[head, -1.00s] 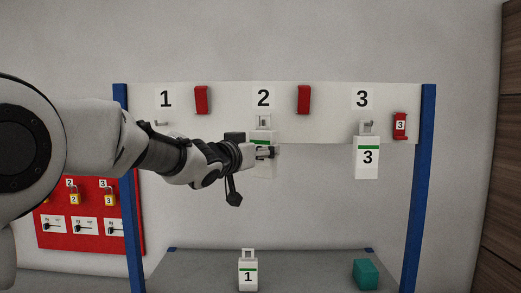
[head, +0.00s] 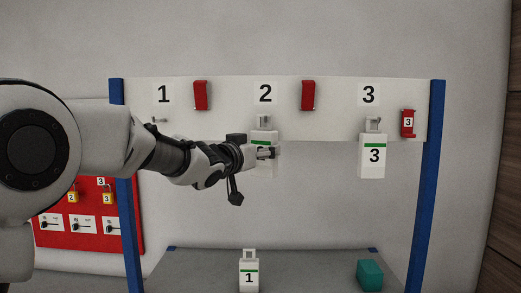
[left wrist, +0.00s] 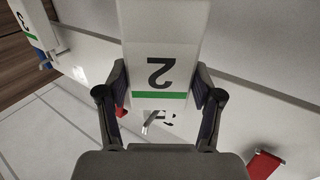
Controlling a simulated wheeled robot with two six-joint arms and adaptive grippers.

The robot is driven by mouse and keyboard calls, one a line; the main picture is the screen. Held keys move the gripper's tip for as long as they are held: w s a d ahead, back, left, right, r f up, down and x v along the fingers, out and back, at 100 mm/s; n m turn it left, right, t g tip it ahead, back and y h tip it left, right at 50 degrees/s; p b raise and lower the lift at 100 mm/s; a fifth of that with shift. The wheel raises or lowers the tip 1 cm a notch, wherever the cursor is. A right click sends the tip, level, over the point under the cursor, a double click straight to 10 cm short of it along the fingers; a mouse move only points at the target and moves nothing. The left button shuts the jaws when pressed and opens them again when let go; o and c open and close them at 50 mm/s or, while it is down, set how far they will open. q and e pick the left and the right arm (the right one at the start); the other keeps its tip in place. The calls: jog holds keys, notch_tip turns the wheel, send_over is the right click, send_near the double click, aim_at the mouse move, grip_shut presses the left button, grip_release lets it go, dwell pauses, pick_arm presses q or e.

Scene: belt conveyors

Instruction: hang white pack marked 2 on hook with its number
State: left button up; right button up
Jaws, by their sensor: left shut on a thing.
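My left gripper (head: 268,152) is shut on the white pack marked 2 (head: 263,134), below the board's number 2 label (head: 265,93). The pack is upright, with a green stripe and a loop on top. In the left wrist view the pack (left wrist: 162,50) appears upside down, its 2 facing the camera, between the two fingers of the gripper (left wrist: 160,92). The pack's loop (head: 263,121) is in front of the board under the number 2. The hook there is hard to make out; I cannot tell whether the loop is on it. My right gripper is not in view.
A white pack marked 3 (head: 372,158) hangs under number 3. The hook under number 1 (head: 158,120) is bare. Red blocks (head: 201,95) are on the board. Below, a pack marked 1 (head: 249,276) and a teal block (head: 370,275) stand on the grey shelf (head: 310,265).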

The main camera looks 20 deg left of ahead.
pick_arm(q)
jog(key=shift+w+d+f, duration=0.15)
jog(key=shift+w+d, duration=0.05)
jog(key=shift+w, duration=0.1)
jog(key=o, duration=1.3)
jog(key=shift+s+a, duration=0.1)
jog(key=shift+s, duration=0.1)
